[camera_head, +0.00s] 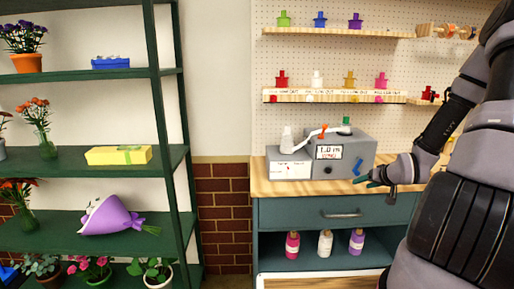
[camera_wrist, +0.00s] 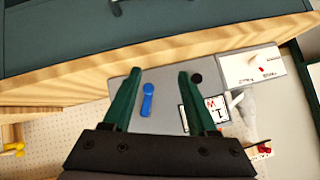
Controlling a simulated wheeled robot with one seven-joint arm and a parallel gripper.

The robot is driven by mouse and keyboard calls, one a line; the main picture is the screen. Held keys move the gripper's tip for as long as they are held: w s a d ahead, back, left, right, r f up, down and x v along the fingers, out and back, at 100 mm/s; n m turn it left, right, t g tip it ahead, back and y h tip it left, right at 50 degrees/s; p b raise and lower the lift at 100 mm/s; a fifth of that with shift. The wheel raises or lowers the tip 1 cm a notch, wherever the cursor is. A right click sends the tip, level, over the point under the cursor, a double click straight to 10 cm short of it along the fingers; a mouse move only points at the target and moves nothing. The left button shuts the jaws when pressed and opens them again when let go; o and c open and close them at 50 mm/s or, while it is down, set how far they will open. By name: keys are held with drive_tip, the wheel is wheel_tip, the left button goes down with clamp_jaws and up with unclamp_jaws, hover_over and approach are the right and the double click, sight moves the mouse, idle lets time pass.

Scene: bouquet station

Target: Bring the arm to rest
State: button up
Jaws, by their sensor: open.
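My gripper (camera_head: 367,182) is at the right, by the front edge of the wooden counter (camera_head: 400,187), just right of a grey machine (camera_head: 343,155). In the wrist view my gripper (camera_wrist: 161,82) has its two green fingers spread apart with nothing between the tips. A blue handle (camera_head: 357,168) is on the machine's front, close to the fingers in the head view. It also shows in the wrist view (camera_wrist: 147,100), between the fingers in the picture; contact cannot be told. My arm (camera_head: 450,125) reaches down from the right edge and hides part of the counter.
A white box (camera_head: 290,171) and white bottle (camera_head: 287,141) are left of the machine. Below are a drawer (camera_head: 320,214) and several bottles (camera_head: 325,243). Pegboard shelves (camera_head: 340,33) hold coloured caps. A green rack (camera_head: 110,157) with flowers stands left; a brick wall strip (camera_head: 222,205) separates them.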

drive_tip(key=s+a+r+g+h, duration=0.2)
drive_tip(key=s+r, duration=0.2)
drive_tip(key=r, duration=0.7)
drive_tip(key=s+a+r+g+h, duration=0.15)
drive_tip(key=s+r, duration=0.25)
drive_tip(key=r, duration=0.8)
drive_tip(key=s+a+r+m+y, duration=0.1)
drive_tip(key=s+a+r, duration=0.4)
drive_tip(key=s, duration=0.4)
drive_tip(key=s+a+r+m+y, duration=0.1)
drive_tip(key=s+a+r+y, duration=0.1)
drive_tip(key=s+a+r, duration=0.4)
drive_tip(key=s+r, duration=0.1)
drive_tip(key=s, duration=0.2)
drive_tip(key=shift+a+r, duration=0.2)
drive_tip(key=shift+t+y, duration=0.25)
